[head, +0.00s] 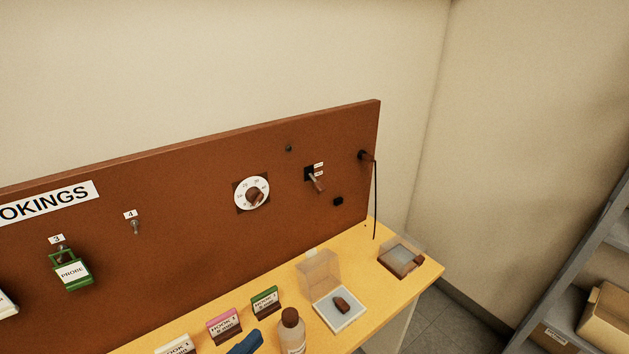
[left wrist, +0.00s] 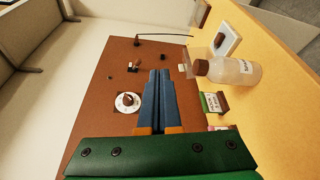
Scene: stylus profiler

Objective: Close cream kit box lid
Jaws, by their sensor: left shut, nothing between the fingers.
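The cream kit box (head: 333,323) stands open on the yellow bench in the head view, with a dark brown piece inside. Its clear lid (head: 320,272) stands upright at the back edge, with a small pale tab on top. In the left wrist view the box (left wrist: 237,33) shows at the upper right, turned sideways. My left gripper (head: 246,342) shows as blue fingers at the bottom of the head view, left of the box and beyond the bottle. In the left wrist view its fingers (left wrist: 160,75) are together and empty, apart from box and lid. My right gripper is out of view.
A bottle with a brown cap (head: 292,333) stands between my left gripper and the box. Label stands (head: 265,301) line the bench to the left. A brown box with a clear lid (head: 402,260) sits at the right end. The brown panel (head: 200,215) rises behind.

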